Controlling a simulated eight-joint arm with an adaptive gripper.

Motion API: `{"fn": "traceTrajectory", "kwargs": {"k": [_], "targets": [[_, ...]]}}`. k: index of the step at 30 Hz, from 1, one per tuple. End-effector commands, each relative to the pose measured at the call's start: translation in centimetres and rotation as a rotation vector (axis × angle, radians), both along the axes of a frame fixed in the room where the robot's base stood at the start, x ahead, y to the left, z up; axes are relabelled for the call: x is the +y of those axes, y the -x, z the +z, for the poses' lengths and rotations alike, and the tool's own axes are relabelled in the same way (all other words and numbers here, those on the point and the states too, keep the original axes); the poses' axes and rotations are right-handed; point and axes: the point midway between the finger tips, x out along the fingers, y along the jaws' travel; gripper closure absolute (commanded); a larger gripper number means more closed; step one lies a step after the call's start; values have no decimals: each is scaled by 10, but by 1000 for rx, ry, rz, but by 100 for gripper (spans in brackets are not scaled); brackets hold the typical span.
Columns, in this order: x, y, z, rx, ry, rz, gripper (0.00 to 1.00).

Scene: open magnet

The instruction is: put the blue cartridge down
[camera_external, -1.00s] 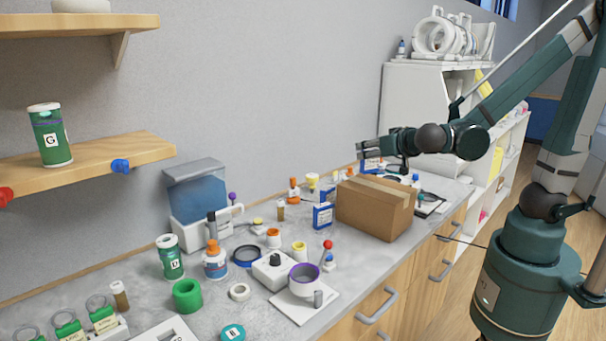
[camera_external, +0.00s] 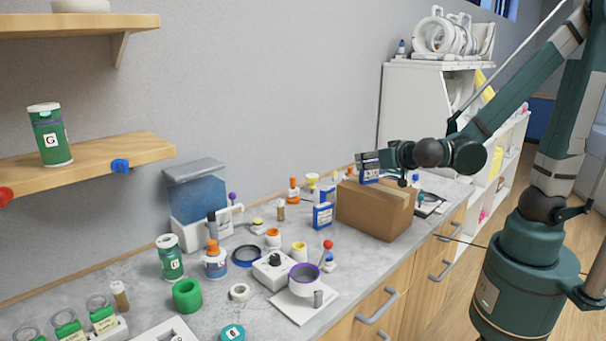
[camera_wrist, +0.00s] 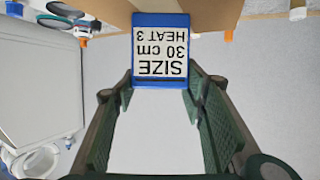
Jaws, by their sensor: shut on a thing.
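The blue cartridge (camera_wrist: 161,50) is between the fingertips of my gripper (camera_wrist: 160,84). It has a blue frame and a white label reading "SIZE 30 cm HEAT 3", upside down in the wrist view. In the external view the blue cartridge (camera_external: 370,177) hangs from my gripper (camera_external: 368,163), partly hidden by it, just above and behind the cardboard box. Whether it touches the box or the counter I cannot tell. A second blue cartridge (camera_external: 322,216) with a white label stands on the counter, left of the box.
The brown cardboard box (camera_external: 372,212) stands on the grey counter (camera_external: 218,300), close below my gripper. A clipboard (camera_external: 428,205) lies right of the box. White shelves (camera_external: 420,115) stand behind.

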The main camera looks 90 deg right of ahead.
Motion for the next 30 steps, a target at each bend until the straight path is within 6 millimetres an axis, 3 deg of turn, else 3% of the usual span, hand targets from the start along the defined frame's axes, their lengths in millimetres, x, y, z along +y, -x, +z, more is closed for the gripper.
{"fn": "traceTrajectory", "kwargs": {"k": [10,11,14,30], "targets": [[0,0,-4,0,0,0,71],[0,0,-3,0,0,0,54],[0,0,-3,0,0,0,43],[2,0,2,0,0,1,43]]}}
